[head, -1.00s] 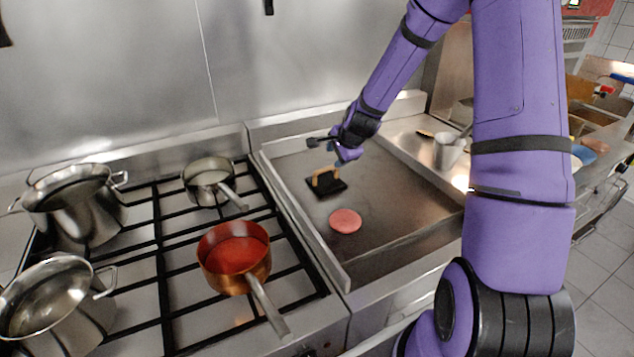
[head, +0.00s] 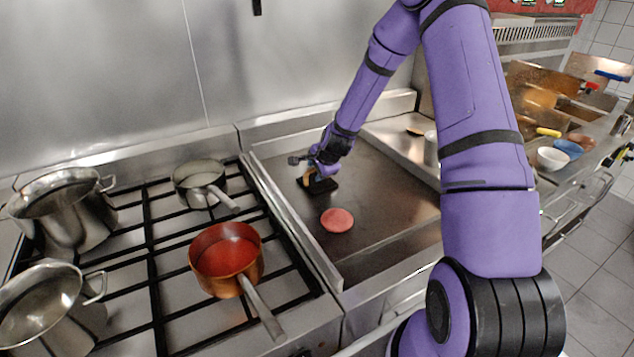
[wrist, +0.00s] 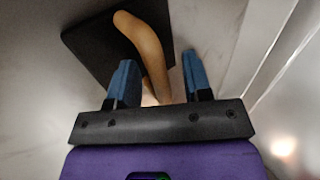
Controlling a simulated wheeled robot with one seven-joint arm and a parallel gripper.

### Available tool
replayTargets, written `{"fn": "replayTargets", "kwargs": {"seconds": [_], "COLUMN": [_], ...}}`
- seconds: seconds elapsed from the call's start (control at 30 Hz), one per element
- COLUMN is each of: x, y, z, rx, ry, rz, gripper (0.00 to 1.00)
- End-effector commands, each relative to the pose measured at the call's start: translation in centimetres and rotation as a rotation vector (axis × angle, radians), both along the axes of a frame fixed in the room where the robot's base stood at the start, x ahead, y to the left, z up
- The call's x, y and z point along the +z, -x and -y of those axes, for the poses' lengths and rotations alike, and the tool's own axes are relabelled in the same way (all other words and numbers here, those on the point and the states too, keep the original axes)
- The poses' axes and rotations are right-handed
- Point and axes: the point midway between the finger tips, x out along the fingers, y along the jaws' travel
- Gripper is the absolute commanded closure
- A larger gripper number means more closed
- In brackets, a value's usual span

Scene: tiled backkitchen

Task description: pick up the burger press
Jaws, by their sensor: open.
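The burger press is a black square plate (head: 322,187) with a tan wooden handle (head: 308,176). It lies on the flat griddle (head: 385,200). In the wrist view the handle (wrist: 148,48) rises from the black plate (wrist: 92,42) and runs down between the two blue fingers. My gripper (wrist: 158,75) is open, with one finger on each side of the handle. In the head view my gripper (head: 318,170) is right over the press and hides part of it. I cannot tell whether a finger touches the handle.
A pink patty (head: 337,220) lies on the griddle in front of the press. A copper pan (head: 226,262), a small saucepan (head: 200,178) and two steel pots stand on the burner grate at left. A steel wall (head: 300,60) stands behind. The griddle's front right is clear.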

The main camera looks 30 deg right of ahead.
Motion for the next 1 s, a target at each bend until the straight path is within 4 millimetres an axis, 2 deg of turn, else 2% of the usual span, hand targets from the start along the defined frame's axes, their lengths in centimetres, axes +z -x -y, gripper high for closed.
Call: {"fn": "replayTargets", "kwargs": {"seconds": [0.13,0.33,0.77,1.0], "x": [0.0,0.0,0.4,2.2], "y": [0.0,0.0,0.0,-0.1], "z": [0.0,0.0,0.0,0.0], "rx": [0.000,0.000,-0.001,-0.001], "ry": [0.000,0.000,0.001,0.001], "rz": [0.000,0.000,0.002,0.003], "gripper": [0.54,1.00,1.00,1.00]}}
